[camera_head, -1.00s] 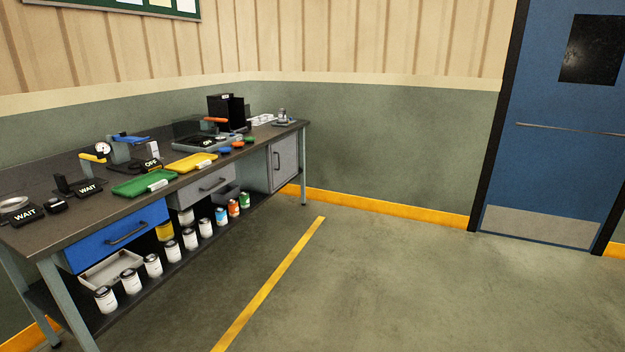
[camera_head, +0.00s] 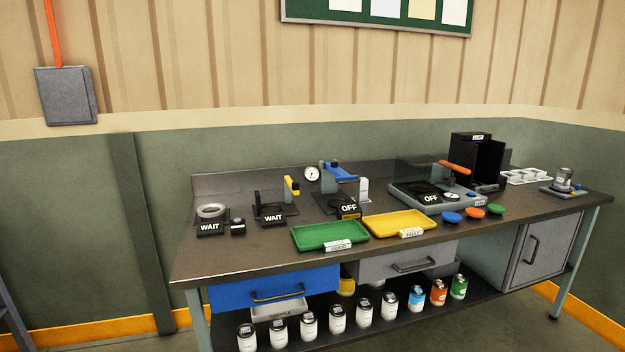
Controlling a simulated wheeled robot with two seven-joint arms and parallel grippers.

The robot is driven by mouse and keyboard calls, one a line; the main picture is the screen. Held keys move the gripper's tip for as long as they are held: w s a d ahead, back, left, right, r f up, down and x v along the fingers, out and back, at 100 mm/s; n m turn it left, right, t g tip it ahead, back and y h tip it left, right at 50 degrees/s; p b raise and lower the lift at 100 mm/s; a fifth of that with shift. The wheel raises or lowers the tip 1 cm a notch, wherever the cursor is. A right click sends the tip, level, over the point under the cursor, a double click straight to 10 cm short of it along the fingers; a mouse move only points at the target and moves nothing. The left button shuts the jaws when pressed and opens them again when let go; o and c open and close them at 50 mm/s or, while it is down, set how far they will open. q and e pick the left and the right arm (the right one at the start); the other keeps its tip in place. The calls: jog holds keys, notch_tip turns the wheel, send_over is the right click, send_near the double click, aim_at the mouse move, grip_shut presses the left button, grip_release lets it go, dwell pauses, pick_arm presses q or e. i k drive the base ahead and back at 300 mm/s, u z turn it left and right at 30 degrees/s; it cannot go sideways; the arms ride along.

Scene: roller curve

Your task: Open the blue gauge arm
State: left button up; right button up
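The blue gauge arm (camera_head: 339,173) sits on a grey gauge stand (camera_head: 325,178) at the back middle of the workbench (camera_head: 262,244). It runs out to the right from the top of the stand, roughly level. A black OFF sign (camera_head: 348,207) stands in front of it. A small round white dial (camera_head: 311,173) is just left of the stand. Whether the arm is latched is too small to tell. Neither of my grippers is in view.
A yellow-armed device (camera_head: 291,187) and WAIT signs stand to the left. Green (camera_head: 330,236) and yellow (camera_head: 400,224) trays lie in front. A hot-plate-like unit (camera_head: 430,195) with an orange handle and a black box (camera_head: 478,160) stand right. A blue drawer (camera_head: 275,290) is below the top.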

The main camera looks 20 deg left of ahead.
aim_at(342, 177)
jog(key=u, duration=0.6)
jog(key=i, duration=1.1)
jog(key=u, duration=0.5)
